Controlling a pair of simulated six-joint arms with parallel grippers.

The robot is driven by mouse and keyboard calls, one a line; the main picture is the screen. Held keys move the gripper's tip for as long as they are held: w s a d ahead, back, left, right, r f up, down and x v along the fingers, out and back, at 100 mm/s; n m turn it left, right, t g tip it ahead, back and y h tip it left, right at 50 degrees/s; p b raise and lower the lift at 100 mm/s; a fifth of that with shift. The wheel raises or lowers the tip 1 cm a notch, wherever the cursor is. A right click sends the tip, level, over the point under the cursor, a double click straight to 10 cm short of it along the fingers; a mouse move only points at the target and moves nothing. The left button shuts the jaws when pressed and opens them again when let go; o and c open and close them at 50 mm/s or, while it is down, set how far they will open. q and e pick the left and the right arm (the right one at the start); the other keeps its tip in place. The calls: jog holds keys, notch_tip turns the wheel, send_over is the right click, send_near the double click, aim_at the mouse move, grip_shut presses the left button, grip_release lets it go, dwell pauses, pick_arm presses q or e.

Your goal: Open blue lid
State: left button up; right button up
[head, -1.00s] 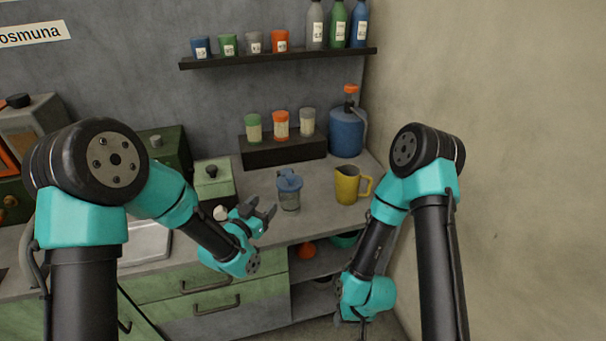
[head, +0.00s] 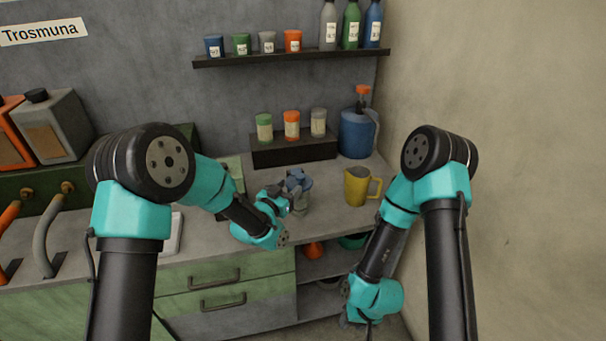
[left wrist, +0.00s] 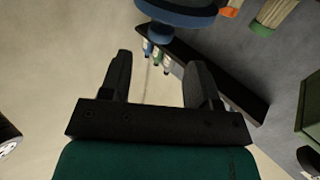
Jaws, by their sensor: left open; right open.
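The blue lid (head: 298,178) sits on a clear jar (head: 302,205) standing near the front of the counter. In the left wrist view the underside of a blue round shape, likely the lid (left wrist: 185,14), shows at the top edge, beyond the fingers. My left gripper (head: 284,193) is open at the jar's left side, close to the lid; contact cannot be told. Its two fingers (left wrist: 160,80) stand apart with nothing between them. My right gripper (head: 352,321) hangs low in front of the cabinet, open, its fingers mostly hidden.
A yellow mug (head: 357,187) stands right of the jar. A blue jug (head: 356,134) is behind it, beside a dark riser (head: 294,151) with several small jars. A wall shelf (head: 290,58) holds cups and bottles. Open cabinet shelves lie below the counter.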

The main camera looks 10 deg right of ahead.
aim_at(298, 176)
pick_arm(q)
jog(key=x, duration=0.9)
jog(key=shift+c, duration=0.4)
grip_shut()
